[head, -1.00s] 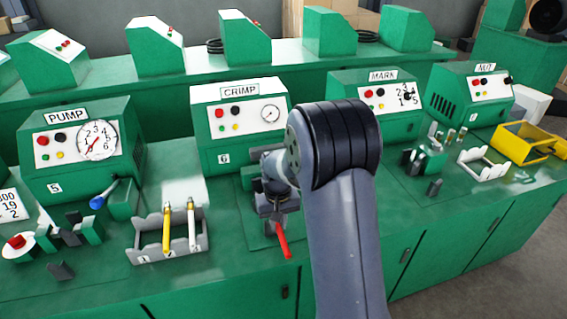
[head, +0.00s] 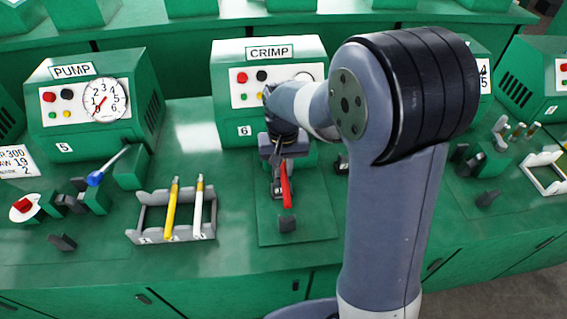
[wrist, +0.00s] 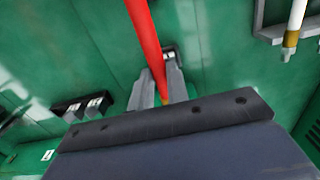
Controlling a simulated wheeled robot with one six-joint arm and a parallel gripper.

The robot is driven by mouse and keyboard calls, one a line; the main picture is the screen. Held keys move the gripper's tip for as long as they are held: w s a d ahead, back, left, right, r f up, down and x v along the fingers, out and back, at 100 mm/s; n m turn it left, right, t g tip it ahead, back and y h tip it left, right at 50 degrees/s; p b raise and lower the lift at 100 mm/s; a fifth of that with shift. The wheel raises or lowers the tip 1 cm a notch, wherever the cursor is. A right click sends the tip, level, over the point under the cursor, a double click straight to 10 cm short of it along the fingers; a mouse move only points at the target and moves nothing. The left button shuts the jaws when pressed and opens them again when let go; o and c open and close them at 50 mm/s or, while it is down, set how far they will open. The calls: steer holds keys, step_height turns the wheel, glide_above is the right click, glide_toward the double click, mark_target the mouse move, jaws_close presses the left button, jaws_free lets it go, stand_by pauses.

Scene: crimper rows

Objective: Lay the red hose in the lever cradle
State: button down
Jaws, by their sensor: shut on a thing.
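The red hose (head: 287,188) is held in front of the CRIMP machine (head: 268,85), sloping down toward the near side. My gripper (head: 278,160) is shut on it near its far end. The wrist view shows the hose (wrist: 147,42) running up from between the two grey fingers (wrist: 160,90). A small dark block (head: 287,224) stands on the green plate below the hose's near end; it also shows behind the hose in the wrist view (wrist: 171,52). I cannot tell whether it is the lever cradle, or whether the hose touches it. My gripper hides part of the station.
A grey rack (head: 190,236) with a yellow hose (head: 171,210) and a white hose (head: 198,208) stands to the left. The PUMP machine (head: 95,100) has a blue-tipped lever (head: 97,178). Small dark blocks (head: 342,163) lie right of my gripper. The bench front is clear.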

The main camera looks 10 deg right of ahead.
step_height(320, 180, down, 10)
steer(key=b, duration=0.6)
steer(key=shift+r+b, duration=0.25)
steer(key=shift+b, duration=0.05)
steer(key=c, duration=1.3)
jaws_free()
step_height(320, 180, up, 11)
steer(key=shift+f, duration=0.1)
